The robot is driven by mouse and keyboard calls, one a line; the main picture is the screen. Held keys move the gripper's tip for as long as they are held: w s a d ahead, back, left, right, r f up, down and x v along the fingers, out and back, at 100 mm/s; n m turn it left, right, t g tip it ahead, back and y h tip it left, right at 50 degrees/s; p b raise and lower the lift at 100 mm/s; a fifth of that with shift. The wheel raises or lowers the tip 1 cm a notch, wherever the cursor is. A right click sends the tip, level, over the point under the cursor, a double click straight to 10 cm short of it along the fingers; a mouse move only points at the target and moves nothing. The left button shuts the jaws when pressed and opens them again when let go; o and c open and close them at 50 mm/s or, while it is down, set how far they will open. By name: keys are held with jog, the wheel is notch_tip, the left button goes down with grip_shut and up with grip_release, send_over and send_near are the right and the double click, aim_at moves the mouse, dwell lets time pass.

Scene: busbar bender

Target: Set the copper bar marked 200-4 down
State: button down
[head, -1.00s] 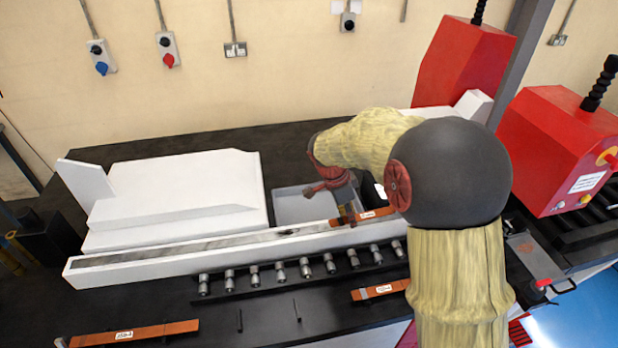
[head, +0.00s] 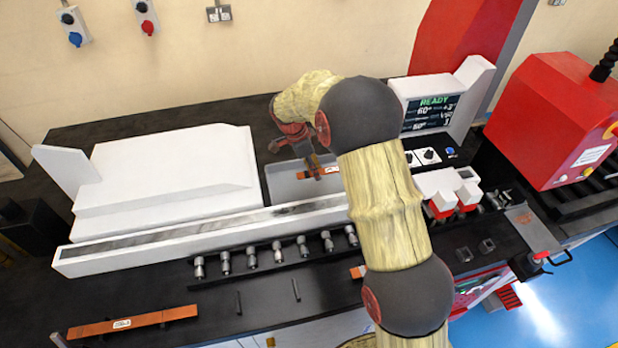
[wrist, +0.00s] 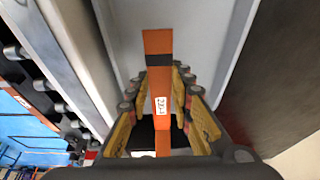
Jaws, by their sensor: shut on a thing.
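A copper bar (head: 304,175) with a white label is in my gripper (head: 314,164), over the grey tray (head: 283,188) behind the long white rail. In the wrist view the bar (wrist: 158,42) runs lengthwise between the two fingers of my gripper (wrist: 163,95), which are shut on it. It has a dark band near its far end. Its label is too small to read surely. The tray's pale floor (wrist: 125,40) lies beyond the bar. I cannot tell whether the bar touches it. My arm hides the tray's right part.
Another labelled copper bar (head: 132,322) lies at the bench's front left. A third (head: 357,272) is mostly hidden behind my arm. A row of metal rollers (head: 276,251) stands before the white rail (head: 200,240). A bender screen (head: 432,113) reads READY.

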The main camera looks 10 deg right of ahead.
aim_at(312, 185)
jog(key=w+f, duration=0.1)
jog(key=w+a+f, duration=0.1)
jog(key=f, duration=0.1)
jog(key=shift+w+a, duration=0.15)
jog(key=shift+w, duration=0.05)
jog(key=shift+f, duration=1.5)
jog(key=shift+f+b, duration=0.4)
jog(key=shift+b, duration=0.05)
jog(key=shift+f, duration=0.2)
jog(key=shift+s, duration=0.1)
jog(key=c, duration=1.6)
grip_release()
jog(key=shift+f, duration=0.15)
